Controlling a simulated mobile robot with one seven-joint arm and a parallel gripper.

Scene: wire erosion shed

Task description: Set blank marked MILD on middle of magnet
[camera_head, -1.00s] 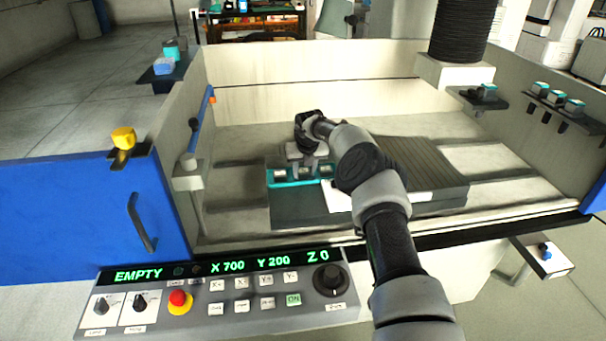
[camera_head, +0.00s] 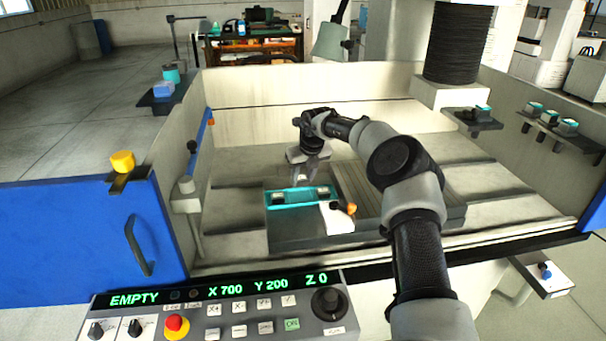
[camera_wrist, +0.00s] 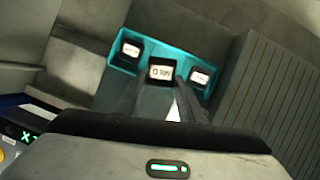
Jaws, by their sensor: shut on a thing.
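My gripper (camera_head: 306,182) is above the teal tray (camera_head: 292,204), its fingers pointing down. In the wrist view the fingers (camera_wrist: 160,88) are shut on a dark blank (camera_wrist: 161,74) with a pale label. I cannot read the label surely. The held blank looks larger than the two others in the wrist view, at the left (camera_wrist: 131,49) and right (camera_wrist: 200,77) of the tray (camera_wrist: 122,64). The ribbed magnet (camera_head: 354,186) lies just right of the tray; it also shows in the wrist view (camera_wrist: 268,90). Its visible top is bare.
A white card (camera_head: 336,222) and an orange-tipped lever (camera_head: 349,208) are at the magnet's front. Machine tank walls (camera_head: 270,88) surround the work area. A control panel (camera_head: 240,310) reading EMPTY stands in front. Small teal-topped pieces (camera_head: 550,117) sit on a right-hand shelf.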

